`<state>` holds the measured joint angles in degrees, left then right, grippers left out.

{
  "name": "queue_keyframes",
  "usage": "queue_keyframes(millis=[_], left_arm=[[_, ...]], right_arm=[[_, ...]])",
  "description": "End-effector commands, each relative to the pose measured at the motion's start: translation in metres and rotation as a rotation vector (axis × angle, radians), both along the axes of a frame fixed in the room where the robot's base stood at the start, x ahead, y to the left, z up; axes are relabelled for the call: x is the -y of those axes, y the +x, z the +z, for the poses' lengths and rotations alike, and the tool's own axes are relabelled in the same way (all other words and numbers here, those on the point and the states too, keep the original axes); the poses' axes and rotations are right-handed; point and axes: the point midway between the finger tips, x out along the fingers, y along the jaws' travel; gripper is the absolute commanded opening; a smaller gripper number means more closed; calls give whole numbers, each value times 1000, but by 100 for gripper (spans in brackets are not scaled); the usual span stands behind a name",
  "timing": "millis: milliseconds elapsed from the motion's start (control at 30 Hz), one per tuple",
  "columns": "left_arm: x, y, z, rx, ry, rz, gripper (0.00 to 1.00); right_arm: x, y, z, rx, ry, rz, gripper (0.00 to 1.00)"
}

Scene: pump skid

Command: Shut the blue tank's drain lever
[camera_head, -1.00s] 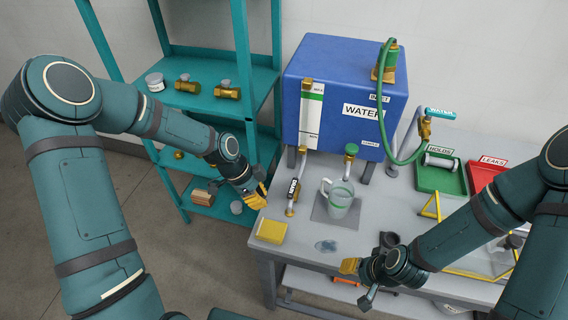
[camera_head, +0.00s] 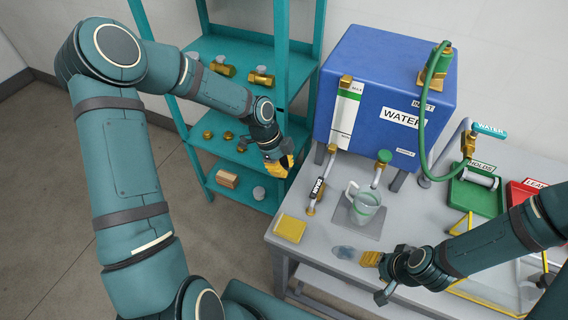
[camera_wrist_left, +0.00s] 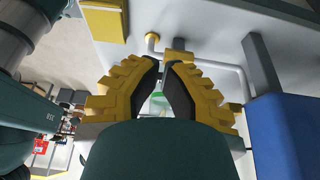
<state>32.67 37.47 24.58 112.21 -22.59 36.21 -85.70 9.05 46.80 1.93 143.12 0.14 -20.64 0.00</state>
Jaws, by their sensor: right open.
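The blue tank (camera_head: 385,90) stands on the grey bench and shows at the right in the left wrist view (camera_wrist_left: 290,135). A drain pipe (camera_head: 328,165) runs from its lower left to a brass outlet. The black drain lever (camera_head: 318,188), labelled in white, lies roughly along this pipe. I cannot make the lever out in the wrist view. My left gripper (camera_head: 289,164) is left of the lever and apart from it. Its fingertips (camera_wrist_left: 162,64) nearly meet, with nothing seen held. My right gripper (camera_head: 371,259) is open near the bench's front edge.
A yellow sponge (camera_head: 290,228) lies at the bench's left corner. A teal shelf (camera_head: 285,70) with brass fittings stands behind my left arm. A green tray (camera_head: 478,195) is at right.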

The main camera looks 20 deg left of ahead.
Motion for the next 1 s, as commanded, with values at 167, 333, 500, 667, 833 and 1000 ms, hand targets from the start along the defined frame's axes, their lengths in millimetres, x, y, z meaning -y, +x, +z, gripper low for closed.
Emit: queue_keyframes(millis=[167, 333, 500, 667, 833, 1000], left_arm=[[15, -2, -35, -3, -1, -3, 0], [31, -1, -57, 0, -1, -6, 0], [52, -2, -56, 1, 0, -5, 0], [61, -2, -56, 1, 0, -2, 0], [63, -2, -56, 1, 0, 0, 0], [63, -2, -56, 0, 0, 0, 0]], right_arm=[[0, 0, -1, 0, 0, 0, 47], [0, 0, 0, 0, 0, 0, 47], [0, 0, 4, 0, 0, 1, 47], [0, 0, 4, 0, 0, 1, 47], [0, 0, 4, 0, 0, 1, 47], [0, 0, 4, 0, 0, 1, 47]])
